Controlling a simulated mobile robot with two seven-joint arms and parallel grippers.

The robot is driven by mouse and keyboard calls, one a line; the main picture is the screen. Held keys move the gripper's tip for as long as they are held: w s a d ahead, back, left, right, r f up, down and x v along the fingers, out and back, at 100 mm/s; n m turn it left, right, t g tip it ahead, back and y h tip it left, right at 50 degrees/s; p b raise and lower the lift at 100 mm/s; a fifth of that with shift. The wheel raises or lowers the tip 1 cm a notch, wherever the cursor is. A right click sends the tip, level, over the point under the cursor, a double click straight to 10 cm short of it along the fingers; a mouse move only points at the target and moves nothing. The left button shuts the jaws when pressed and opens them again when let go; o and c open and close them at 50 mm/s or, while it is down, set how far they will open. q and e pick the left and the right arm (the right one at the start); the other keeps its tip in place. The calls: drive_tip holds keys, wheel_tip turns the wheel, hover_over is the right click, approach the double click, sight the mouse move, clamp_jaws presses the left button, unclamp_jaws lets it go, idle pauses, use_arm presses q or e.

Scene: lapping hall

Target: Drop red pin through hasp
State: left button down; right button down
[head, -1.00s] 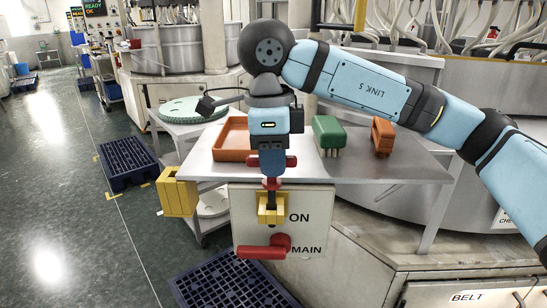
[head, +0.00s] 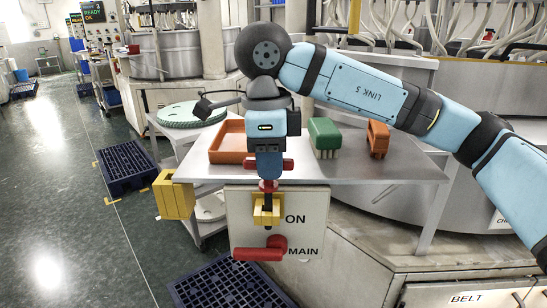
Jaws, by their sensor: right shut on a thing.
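My right gripper (head: 268,176) points down in front of the table edge, shut on the red pin. The pin's red crossbar (head: 288,165) sticks out on both sides of the fingers, and a red collar (head: 268,187) shows just below them. Under the collar a dark shank runs down to the yellow hasp (head: 267,217), which sits on the pale switch panel (head: 240,208). The shank looks lined up with the hasp, but I cannot tell how deep it reaches. My left gripper is not in view.
A red lever (head: 258,253) lies below the hasp, by the MAIN label. The steel table (head: 370,170) holds an orange tray (head: 228,156), a green brush (head: 324,134) and an orange block (head: 378,138). A yellow box (head: 174,195) hangs at the left; dark pallets (head: 126,167) lie on the floor.

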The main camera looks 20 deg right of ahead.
drive_tip(key=c, duration=1)
unclamp_jaws()
drive_tip(key=shift+s+d+f, duration=0.1)
drive_tip(key=shift+d+f, duration=0.15)
drive_tip(key=shift+f, duration=0.35)
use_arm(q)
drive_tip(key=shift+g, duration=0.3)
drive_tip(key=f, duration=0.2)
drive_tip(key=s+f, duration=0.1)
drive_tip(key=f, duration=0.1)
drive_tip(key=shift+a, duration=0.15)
use_arm(e)
drive_tip(key=shift+o, duration=0.2)
drive_tip(key=shift+a, duration=0.1)
drive_tip(key=shift+w+a+f, duration=0.15)
drive_tip(key=shift+w+a, duration=0.1)
drive_tip(key=shift+w, duration=0.15)
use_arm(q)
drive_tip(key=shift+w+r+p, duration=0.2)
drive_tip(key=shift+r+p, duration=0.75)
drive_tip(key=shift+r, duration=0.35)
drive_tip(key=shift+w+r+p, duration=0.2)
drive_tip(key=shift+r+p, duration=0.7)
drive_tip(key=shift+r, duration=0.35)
use_arm(e)
wheel_tip(320, 180, up, 15)
drive_tip(key=shift+s, duration=0.3)
drive_tip(key=shift+f, duration=0.1)
